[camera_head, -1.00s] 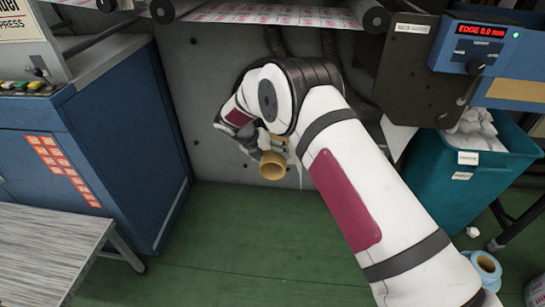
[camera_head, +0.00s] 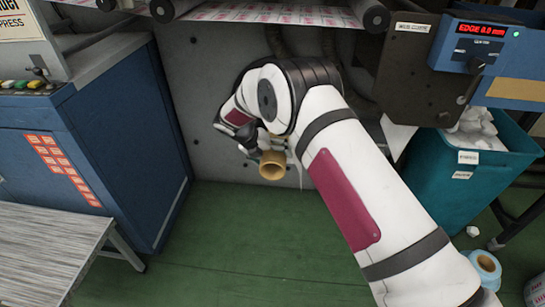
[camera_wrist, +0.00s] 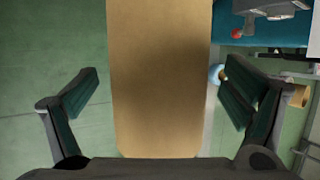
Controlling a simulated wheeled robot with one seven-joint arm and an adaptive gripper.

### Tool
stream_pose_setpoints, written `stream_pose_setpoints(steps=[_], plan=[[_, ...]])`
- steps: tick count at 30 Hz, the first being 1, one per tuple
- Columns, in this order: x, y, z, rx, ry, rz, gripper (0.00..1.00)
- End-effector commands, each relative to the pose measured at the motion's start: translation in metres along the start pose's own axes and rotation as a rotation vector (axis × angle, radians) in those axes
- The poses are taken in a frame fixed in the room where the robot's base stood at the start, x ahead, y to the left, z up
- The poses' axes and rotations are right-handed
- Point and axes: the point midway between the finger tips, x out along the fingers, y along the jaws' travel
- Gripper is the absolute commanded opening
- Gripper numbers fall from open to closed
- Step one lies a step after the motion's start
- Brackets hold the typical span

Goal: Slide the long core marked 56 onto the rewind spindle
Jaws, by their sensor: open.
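A tan cardboard core (camera_head: 272,166) shows its open end just below my gripper in the head view, in front of the grey machine panel. In the wrist view the core (camera_wrist: 160,60) runs from the top edge down between my fingers. My gripper (camera_wrist: 160,98) is open, with a visible gap between each finger and the core. In the head view my gripper (camera_head: 262,147) is small and partly hidden by my wrist. The number 56 is not readable. The rewind spindle cannot be made out, and my arm hides the core's far end.
A teal bin (camera_head: 470,190) with white waste stands right, below the control box (camera_head: 485,45). A blue roll (camera_head: 485,268) lies at lower right. Green floor (camera_head: 240,240) is clear below the core.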

Motion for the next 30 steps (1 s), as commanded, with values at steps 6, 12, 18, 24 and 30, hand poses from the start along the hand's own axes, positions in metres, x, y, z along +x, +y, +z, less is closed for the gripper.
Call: stream_pose_setpoints(steps=[6,12,18,24,30], plan=[[-0.032,0.0,0.001,0.001,-0.003,0.003,0.94],[-0.074,0.0,0.001,0.001,-0.005,0.003,0.94],[-0.105,0.001,0.001,0.001,-0.003,0.002,0.94],[-0.117,0.0,0.001,0.001,-0.002,0.0,0.94],[-0.129,-0.019,0.003,0.072,0.009,0.002,0.94]])
